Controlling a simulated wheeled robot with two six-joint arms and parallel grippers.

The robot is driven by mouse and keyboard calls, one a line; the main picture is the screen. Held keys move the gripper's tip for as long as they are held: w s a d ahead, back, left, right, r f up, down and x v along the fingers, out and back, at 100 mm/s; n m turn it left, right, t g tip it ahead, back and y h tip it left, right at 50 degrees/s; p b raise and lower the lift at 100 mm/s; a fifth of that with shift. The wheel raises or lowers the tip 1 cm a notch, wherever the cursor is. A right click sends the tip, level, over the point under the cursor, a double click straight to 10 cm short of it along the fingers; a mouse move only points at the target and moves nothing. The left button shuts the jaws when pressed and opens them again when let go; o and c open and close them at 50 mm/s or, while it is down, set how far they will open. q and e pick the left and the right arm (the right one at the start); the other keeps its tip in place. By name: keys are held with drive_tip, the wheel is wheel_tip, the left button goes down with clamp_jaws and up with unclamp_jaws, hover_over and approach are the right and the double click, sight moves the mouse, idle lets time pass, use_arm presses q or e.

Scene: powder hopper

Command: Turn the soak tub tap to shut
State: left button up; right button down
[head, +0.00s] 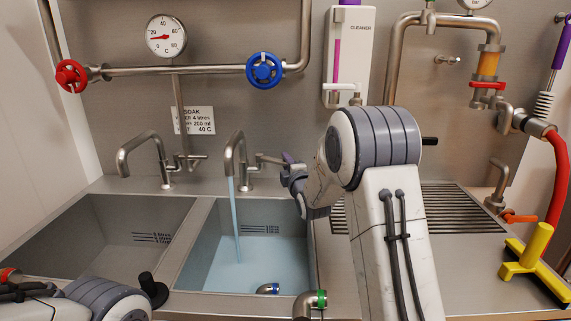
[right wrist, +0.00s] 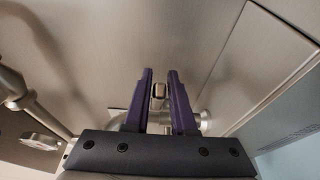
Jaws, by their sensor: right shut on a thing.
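The soak tub tap (head: 233,150) stands behind the right-hand sink basin, and a blue stream of water (head: 237,220) runs from its spout. Its lever (head: 268,160) points to the right. My right gripper (head: 289,170) is at the lever's outer end. In the right wrist view, the lever's end (right wrist: 158,92) lies between the two purple fingers of the gripper (right wrist: 160,73), which is shut on it. The soak tub (head: 215,240) holds pale blue water. My left arm shows at the lower left of the head view, but its gripper is not seen.
A second tap (head: 140,140) stands over the left basin (head: 75,235). A SOAK sign (head: 193,120) is on the wall. A pipe with red (head: 71,75) and blue (head: 264,70) handwheels runs above. A ribbed drainboard (head: 450,210) and yellow squeegee (head: 528,255) are to the right.

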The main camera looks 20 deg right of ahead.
drive_tip(key=shift+w+d, duration=0.6)
drive_tip(key=shift+w, duration=0.2)
drive_tip(key=shift+w+d, duration=0.2)
drive_tip(key=shift+w, duration=0.3)
drive_tip(key=shift+w+d, duration=0.15)
drive_tip(key=shift+w, duration=0.35)
drive_tip(key=c, duration=0.7)
unclamp_jaws()
